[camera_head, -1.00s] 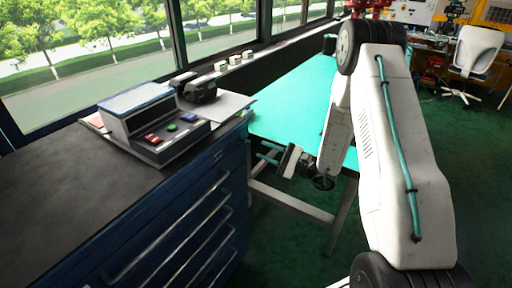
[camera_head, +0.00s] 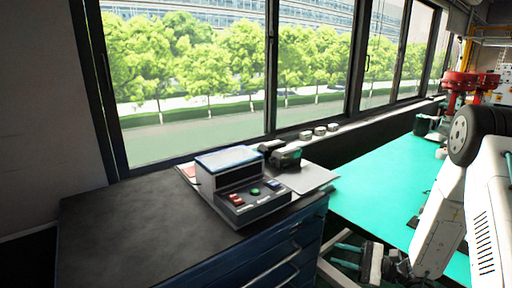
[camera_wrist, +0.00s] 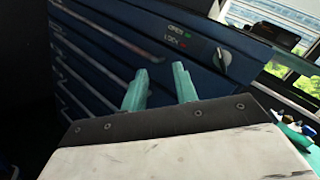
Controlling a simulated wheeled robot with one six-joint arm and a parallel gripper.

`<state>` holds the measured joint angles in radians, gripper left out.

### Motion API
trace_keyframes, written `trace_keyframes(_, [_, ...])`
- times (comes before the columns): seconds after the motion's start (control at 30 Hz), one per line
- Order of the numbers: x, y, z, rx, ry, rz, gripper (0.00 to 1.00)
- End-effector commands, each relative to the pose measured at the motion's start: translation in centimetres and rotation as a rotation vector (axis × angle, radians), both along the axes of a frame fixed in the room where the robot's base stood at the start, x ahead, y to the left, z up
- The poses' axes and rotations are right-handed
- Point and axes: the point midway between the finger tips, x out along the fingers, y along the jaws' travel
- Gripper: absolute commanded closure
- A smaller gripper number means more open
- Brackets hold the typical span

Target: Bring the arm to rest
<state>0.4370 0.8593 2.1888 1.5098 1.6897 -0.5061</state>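My gripper (camera_head: 343,250) hangs low beside the right side of the blue drawer cabinet (camera_head: 285,262), near the lower edge of the head view. In the wrist view, the two teal fingers of my gripper (camera_wrist: 158,78) stand apart with nothing between them, so it is open and empty. Behind them is the blue cabinet front (camera_wrist: 120,50) with its drawer handles, a knob (camera_wrist: 222,60) and small lights. My white arm comes in from the right edge of the head view, and much of it is out of frame.
A control box (camera_head: 240,190) with coloured buttons stands on the dark cabinet top (camera_head: 125,235). A teal-topped table (camera_head: 385,175) is to the right, under the windows. Red valve fittings (camera_head: 462,85) are at the far right. The left part of the cabinet top is clear.

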Motion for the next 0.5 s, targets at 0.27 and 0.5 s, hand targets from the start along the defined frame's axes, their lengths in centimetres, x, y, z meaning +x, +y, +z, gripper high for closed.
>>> trace_keyframes(0.27, [-7.4, 3.5, 5.1, -0.231, 0.057, 0.399, 0.71])
trace_keyframes(0.5, [-14.0, 4.0, 9.0, -0.539, 0.037, 0.685, 0.71])
